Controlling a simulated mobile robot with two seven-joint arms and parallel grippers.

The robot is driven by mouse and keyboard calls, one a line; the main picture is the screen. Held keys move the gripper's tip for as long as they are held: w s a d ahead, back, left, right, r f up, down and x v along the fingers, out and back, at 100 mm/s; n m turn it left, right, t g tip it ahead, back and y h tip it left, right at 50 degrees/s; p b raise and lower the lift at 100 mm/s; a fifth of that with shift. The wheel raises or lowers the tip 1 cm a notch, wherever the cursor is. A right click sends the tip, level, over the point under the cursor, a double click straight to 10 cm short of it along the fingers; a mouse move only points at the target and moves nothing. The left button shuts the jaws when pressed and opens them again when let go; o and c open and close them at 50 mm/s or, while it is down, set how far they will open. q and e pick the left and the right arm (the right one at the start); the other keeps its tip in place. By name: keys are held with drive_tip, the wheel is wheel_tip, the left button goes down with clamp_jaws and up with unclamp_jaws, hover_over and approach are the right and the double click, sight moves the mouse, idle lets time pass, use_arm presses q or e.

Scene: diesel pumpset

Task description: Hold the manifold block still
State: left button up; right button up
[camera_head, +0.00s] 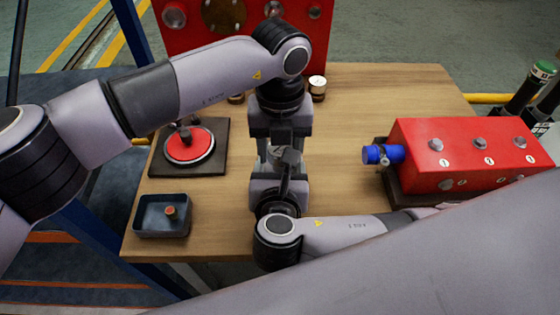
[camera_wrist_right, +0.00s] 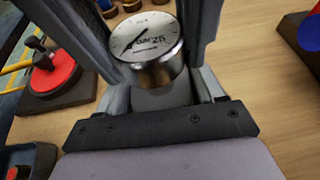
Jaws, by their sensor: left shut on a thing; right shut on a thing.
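The red manifold block (camera_head: 455,155) sits on a dark base on the right side of the table, with numbered ports and a blue cylinder (camera_head: 383,154) at its left end. Neither gripper touches it. My left gripper (camera_head: 279,138) and right gripper (camera_head: 281,162) meet end to end over the middle of the table. A round silver gauge (camera_wrist_right: 150,50) with a white dial is between the right gripper's fingers (camera_wrist_right: 158,62) in the right wrist view. My left gripper appears shut on the same gauge; the contact is mostly hidden.
A red disc (camera_head: 189,145) sits on a dark plate at the left. A dark bin (camera_head: 150,228) in front of it holds a small fitting (camera_head: 170,212). Small brass pieces (camera_head: 317,86) stand near a red panel (camera_head: 175,40) at the back. The wood between gripper and block is clear.

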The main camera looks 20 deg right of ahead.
use_arm(q)
drive_tip(key=m, duration=0.6)
drive_tip(key=o, duration=1.4)
drive_tip(key=shift+o, duration=0.2)
drive_tip(key=shift+s, duration=0.1)
drive_tip(key=shift+s+d, duration=0.1)
drive_tip(key=shift+d, duration=0.05)
use_arm(e)
drive_tip(key=shift+a, duration=0.1)
use_arm(q)
wheel_tip(320, 180, up, 12)
drive_tip(key=shift+w+a, duration=0.25)
drive_tip(key=shift+w, duration=0.05)
